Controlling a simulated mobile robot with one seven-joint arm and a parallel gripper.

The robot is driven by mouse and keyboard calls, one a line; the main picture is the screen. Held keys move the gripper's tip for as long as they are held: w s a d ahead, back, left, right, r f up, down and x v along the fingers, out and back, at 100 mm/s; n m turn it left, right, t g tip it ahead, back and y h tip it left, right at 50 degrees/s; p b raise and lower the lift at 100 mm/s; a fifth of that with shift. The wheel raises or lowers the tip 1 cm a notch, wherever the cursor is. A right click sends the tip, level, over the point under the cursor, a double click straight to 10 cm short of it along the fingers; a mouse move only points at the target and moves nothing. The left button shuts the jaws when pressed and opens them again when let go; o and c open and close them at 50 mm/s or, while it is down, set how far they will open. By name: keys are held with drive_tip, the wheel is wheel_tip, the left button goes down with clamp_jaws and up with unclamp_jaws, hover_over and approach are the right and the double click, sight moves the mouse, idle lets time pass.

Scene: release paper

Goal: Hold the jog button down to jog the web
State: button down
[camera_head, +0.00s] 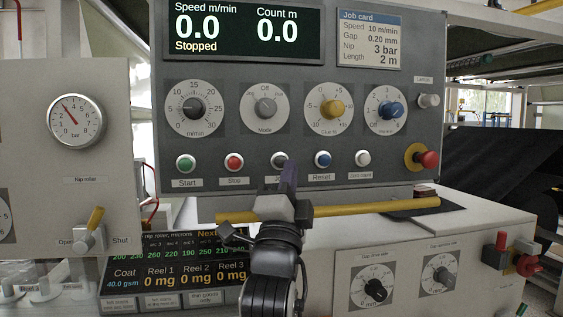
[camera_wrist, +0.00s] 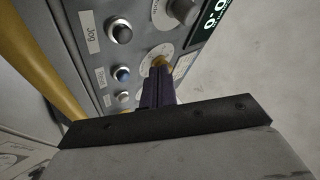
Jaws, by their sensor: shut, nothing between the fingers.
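In the head view the jog button (camera_head: 279,160) is partly covered by my gripper. My gripper (camera_head: 290,166) is shut and empty, its dark purple fingers in front of the panel. In the wrist view the fingers (camera_wrist: 159,82) appear to the side of the jog button, apart from it in the picture. How far the tips are from the panel I cannot tell. The display (camera_head: 243,31) reads 0.0 m/min, "Stopped", count 0.0.
The red stop button (camera_head: 234,161) and blue reset button (camera_head: 323,158) flank the jog button. Several knobs sit above, including a yellow one (camera_head: 332,108). A red emergency-stop button (camera_head: 428,160) is at right. A yellow bar (camera_head: 360,208) runs below the panel.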

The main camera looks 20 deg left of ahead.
sight(281, 161)
drive_tip(key=shift+w+a, duration=0.7)
drive_tip(key=shift+w, duration=0.3)
drive_tip(key=shift+w+a, duration=0.7)
drive_tip(key=shift+w, duration=0.3)
drive_tip(key=shift+w, duration=0.1)
idle(0.5)
drive_tip(key=shift+w+a, duration=0.25)
drive_tip(key=shift+w, duration=0.05)
